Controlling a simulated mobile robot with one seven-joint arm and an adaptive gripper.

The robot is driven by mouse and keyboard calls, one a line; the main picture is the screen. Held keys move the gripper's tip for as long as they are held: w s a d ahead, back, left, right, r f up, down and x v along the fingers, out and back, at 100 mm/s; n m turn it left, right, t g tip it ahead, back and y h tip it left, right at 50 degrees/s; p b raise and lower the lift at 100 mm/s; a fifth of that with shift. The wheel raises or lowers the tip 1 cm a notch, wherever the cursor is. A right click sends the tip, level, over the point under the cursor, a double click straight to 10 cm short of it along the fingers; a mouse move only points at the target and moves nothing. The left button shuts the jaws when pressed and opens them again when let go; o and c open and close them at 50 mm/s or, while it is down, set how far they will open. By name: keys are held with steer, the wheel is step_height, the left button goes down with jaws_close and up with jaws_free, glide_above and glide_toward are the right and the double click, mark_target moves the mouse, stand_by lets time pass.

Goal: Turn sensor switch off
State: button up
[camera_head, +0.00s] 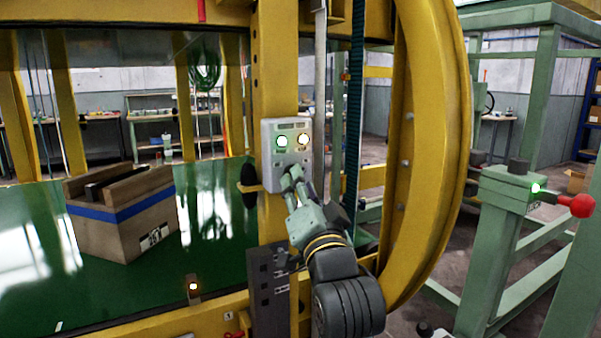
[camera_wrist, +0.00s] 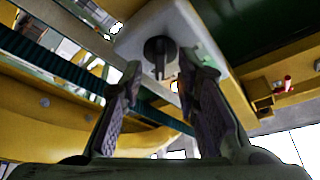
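A light grey control box (camera_head: 286,150) is mounted on the yellow upright post. It has a lit green button (camera_head: 282,141) and a lit yellow-white button (camera_head: 303,139) side by side; their labels are too small to read. My gripper (camera_head: 292,176) is at the lower front of this box and hides part of it. In the wrist view, the box (camera_wrist: 135,40) carries a dark round switch knob (camera_wrist: 158,47). My gripper (camera_wrist: 162,68) is open, with its two fingers on either side of the knob. I cannot tell whether they touch it.
A green table (camera_head: 215,210) bears a wooden block with a blue band (camera_head: 125,218). A large curved yellow ring (camera_head: 435,150) stands close to the right of my arm. A small orange light (camera_head: 193,286) is on the front rail. A red-knobbed lever (camera_head: 578,205) is far right.

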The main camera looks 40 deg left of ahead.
steer(key=shift+x, duration=0.75)
steer(key=shift+c, duration=0.3)
jaws_close()
